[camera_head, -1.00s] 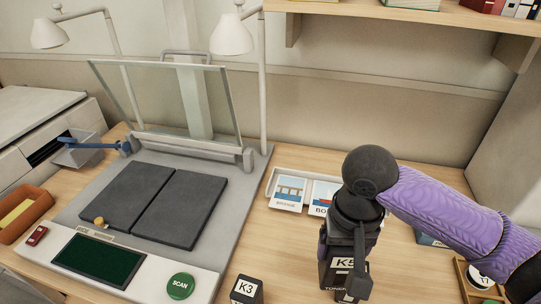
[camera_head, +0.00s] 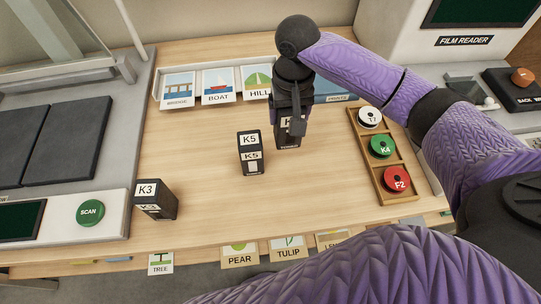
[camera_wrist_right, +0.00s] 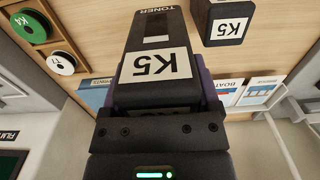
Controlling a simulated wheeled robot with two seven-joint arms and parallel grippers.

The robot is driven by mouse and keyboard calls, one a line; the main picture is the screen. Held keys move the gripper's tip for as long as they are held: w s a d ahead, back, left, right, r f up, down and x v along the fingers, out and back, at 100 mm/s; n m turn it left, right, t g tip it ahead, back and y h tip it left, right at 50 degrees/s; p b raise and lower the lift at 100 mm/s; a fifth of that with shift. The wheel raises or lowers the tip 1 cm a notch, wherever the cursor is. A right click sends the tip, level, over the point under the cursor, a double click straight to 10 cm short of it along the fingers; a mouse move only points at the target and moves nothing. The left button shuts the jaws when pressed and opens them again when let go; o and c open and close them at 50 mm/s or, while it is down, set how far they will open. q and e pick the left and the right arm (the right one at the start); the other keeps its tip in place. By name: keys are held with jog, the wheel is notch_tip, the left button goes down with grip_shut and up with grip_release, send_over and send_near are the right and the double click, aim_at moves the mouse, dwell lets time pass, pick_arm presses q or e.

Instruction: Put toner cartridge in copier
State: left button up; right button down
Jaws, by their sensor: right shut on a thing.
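My right gripper (camera_head: 292,118) is shut on a black toner cartridge (camera_head: 288,138) above or at the wooden desk top, near the back. In the right wrist view this toner cartridge (camera_wrist_right: 157,60) shows a white K5 label and the word TONER; its lower part is hidden by the gripper (camera_wrist_right: 160,128). A second black box labelled K5 (camera_head: 251,153) stands apart on the desk, left of the gripper; it also shows in the right wrist view (camera_wrist_right: 228,22). A black box labelled K3 (camera_head: 155,200) stands further left. My left gripper and a copier are not in view.
A white tray of picture cards (camera_head: 218,86) lies behind. A wooden rack with several round spools (camera_head: 381,146) is right of the gripper. The scanner with a green SCAN button (camera_head: 90,212) is at left, the film reader (camera_head: 464,41) at back right.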

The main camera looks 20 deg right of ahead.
jog(key=f+b, duration=0.1)
jog(key=f, duration=0.2)
jog(key=f+b, duration=0.2)
jog(key=f, duration=0.2)
jog(key=f+b, duration=0.1)
jog(key=f, duration=0.2)
jog(key=shift+d+f, duration=0.2)
jog(key=shift+d, duration=0.15)
jog(key=shift+f+b, duration=0.35)
jog(key=shift+f, duration=0.05)
jog(key=shift+r, duration=0.15)
grip_release()
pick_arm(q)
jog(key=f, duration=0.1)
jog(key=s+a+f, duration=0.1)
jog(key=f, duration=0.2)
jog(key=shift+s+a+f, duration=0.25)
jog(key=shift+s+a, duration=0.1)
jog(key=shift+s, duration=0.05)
